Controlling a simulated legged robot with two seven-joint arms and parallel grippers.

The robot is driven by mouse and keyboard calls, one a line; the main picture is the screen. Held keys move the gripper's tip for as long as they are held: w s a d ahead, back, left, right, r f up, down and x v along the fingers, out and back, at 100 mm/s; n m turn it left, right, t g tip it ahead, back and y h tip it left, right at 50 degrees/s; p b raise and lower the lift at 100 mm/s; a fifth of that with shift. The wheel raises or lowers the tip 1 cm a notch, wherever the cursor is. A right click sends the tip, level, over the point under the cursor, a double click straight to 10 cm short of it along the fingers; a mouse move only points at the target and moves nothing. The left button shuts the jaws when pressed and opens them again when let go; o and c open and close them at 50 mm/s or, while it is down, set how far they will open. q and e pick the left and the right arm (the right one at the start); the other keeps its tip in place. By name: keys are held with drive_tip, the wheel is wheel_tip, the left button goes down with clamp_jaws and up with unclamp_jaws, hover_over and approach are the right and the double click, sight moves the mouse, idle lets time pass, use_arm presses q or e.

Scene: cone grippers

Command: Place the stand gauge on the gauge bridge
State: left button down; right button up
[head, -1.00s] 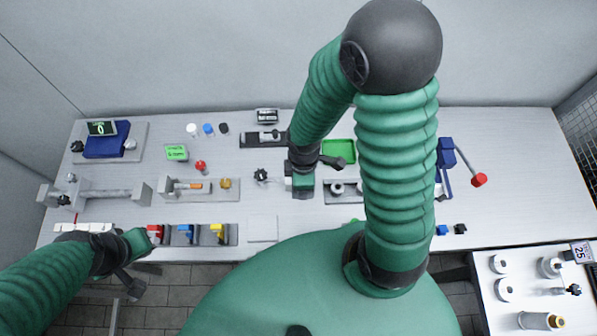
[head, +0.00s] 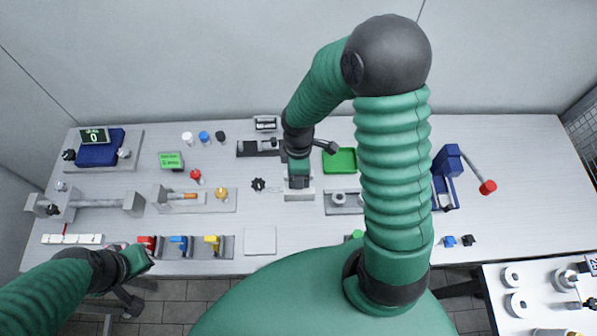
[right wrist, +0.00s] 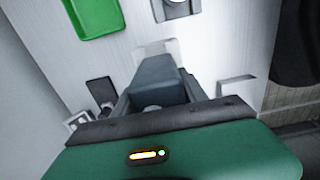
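I cannot tell for sure which piece is the stand gauge or the gauge bridge. A pale grey block (head: 302,196) stands at mid-bench under my right gripper (head: 298,182), which points down at it and hides part of it. A small piece with a black knob (head: 258,184) and a pale stem lies just left of that block. In the right wrist view, the dark grey fingers of the right gripper (right wrist: 155,95) have a small rounded pale thing (right wrist: 152,108) between them; whether they grip it is unclear. My left gripper (head: 140,262) hangs at the bench's front left edge, its fingertips unclear.
A green tray (head: 340,161) lies right of my right gripper, with a grey fixture (head: 343,203) in front of it. A blue press with a red-tipped lever (head: 487,187) is further right. A pale square plate (head: 260,241) lies at the front. Coloured clamps (head: 180,245) are near my left gripper.

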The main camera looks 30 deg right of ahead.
drive_tip(key=o, duration=0.3)
drive_tip(key=shift+a, duration=0.15)
drive_tip(key=shift+r, duration=0.15)
wheel_tip(320, 180, up, 12)
drive_tip(key=shift+f+p, duration=0.25)
drive_tip(key=shift+p, duration=0.15)
drive_tip(key=shift+s+a+r+m, duration=0.1)
drive_tip(key=shift+s+r+m, duration=0.05)
drive_tip(key=shift+m, duration=0.15)
drive_tip(key=s+a+f+m+t, duration=0.1)
drive_tip(key=s+a+m, duration=0.3)
drive_tip(key=m, duration=0.7)
drive_tip(key=shift+a+f+t, duration=0.15)
drive_tip(key=shift+f+t, duration=0.25)
drive_tip(key=shift+t, duration=0.4)
